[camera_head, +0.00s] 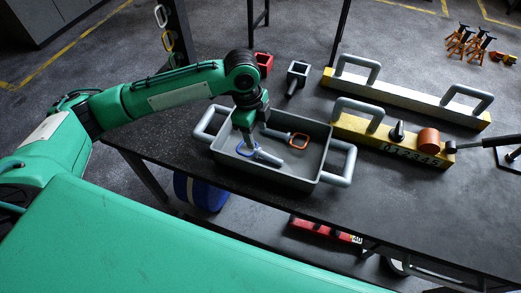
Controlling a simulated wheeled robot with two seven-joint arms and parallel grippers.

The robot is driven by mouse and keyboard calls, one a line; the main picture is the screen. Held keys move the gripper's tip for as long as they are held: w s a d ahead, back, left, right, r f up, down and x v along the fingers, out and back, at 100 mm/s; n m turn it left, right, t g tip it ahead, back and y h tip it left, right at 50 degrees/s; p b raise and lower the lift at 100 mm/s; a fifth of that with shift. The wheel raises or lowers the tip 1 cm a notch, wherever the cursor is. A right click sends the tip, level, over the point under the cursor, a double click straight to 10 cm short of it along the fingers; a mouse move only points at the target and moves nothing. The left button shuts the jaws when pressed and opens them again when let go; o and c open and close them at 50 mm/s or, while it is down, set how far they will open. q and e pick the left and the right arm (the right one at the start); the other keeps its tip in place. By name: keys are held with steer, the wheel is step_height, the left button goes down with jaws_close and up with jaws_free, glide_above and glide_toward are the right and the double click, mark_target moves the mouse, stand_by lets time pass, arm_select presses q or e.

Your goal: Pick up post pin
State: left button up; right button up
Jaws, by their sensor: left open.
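A grey tray (222,161) with two big handles stands on the dark table. My right gripper is not in view.
Behind the tray stand a red block (264,60) and a grey socket piece (296,76). To the right are a long yellow-sided bar (410,98) and a shorter yellow bar (372,139), both with raised handles. The table's front right is clear.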

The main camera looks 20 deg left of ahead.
mark_target(260, 150)
arm_select(q)
steer(key=shift+w+d+f, duration=0.1)
steer(key=shift+f, duration=0.55)
steer(key=shift+w+d+f, duration=0.1)
steer(key=shift+f, duration=0.5)
steer(key=shift+s+d+f, duration=0.1)
steer(key=shift+s+f, duration=0.1)
steer(key=shift+f, duration=0.25)
steer(key=f, duration=0.1)
steer(key=f+p, duration=0.1)
steer(key=f, duration=0.1)
steer(key=shift+s+d+f, duration=0.15)
steer(key=shift+d+f, duration=0.1)
steer(key=shift+f, duration=0.1)
steer(key=shift+f+p, duration=0.3)
steer(key=shift+d+f, duration=0.1)
steer(key=shift+f, duration=0.1)
jaws_close()
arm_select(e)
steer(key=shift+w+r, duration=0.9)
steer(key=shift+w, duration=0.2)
arm_select(q)
steer(key=shift+r, duration=0.15)
